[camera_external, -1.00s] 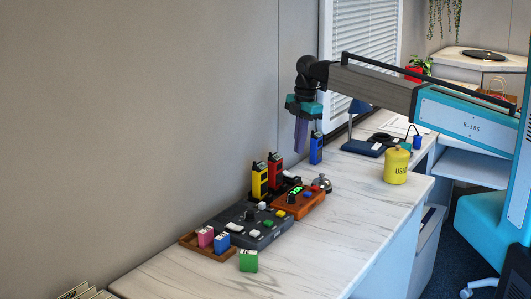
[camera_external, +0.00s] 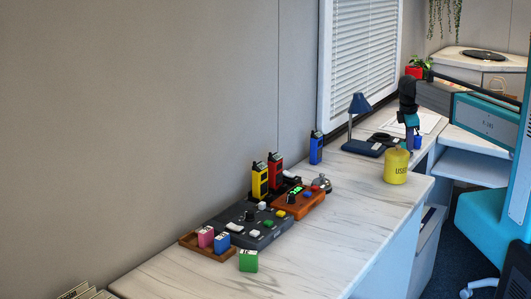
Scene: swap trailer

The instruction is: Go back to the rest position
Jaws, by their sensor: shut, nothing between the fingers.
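My gripper (camera_external: 410,143) is at the right of the view, drawn back along the far part of the counter. My arm reaches in from the right edge, folded back towards my body.
A yellow canister (camera_external: 396,166) stands near the counter's front edge. A blue lamp (camera_external: 359,104), a blue radio (camera_external: 316,148), yellow (camera_external: 260,181) and red (camera_external: 276,171) radios, control boxes (camera_external: 249,226) and a green block (camera_external: 248,261) are on the counter (camera_external: 350,220).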

